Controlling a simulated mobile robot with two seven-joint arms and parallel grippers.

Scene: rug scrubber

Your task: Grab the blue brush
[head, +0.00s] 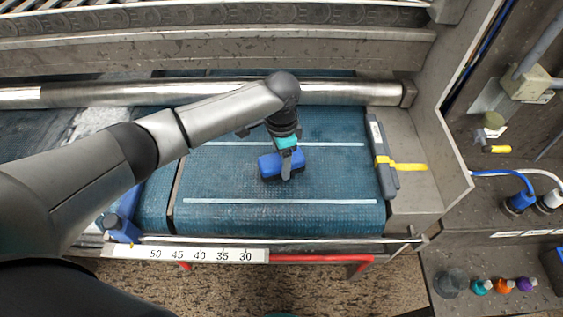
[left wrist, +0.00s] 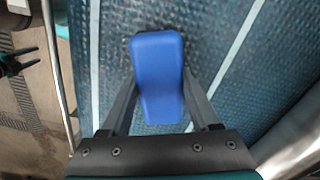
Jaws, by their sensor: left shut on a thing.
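The blue brush (head: 269,166) is over the teal ribbed belt (head: 230,218), between two white lines. It also shows in the left wrist view as a blue rounded block (left wrist: 157,65), with its narrower part between the two fingers. My left gripper (head: 286,174) reaches down from above and is shut on the brush; it also shows in the left wrist view (left wrist: 160,104). The bristles are mostly hidden under the brush. I cannot tell whether the brush touches the belt.
A grey tool with a yellow handle (head: 410,166) lies at the belt's right side. A steel roller (head: 350,92) runs behind. A numbered scale (head: 200,254) and a red bar (head: 310,258) line the front edge. Several coloured bottles (head: 503,287) stand at lower right.

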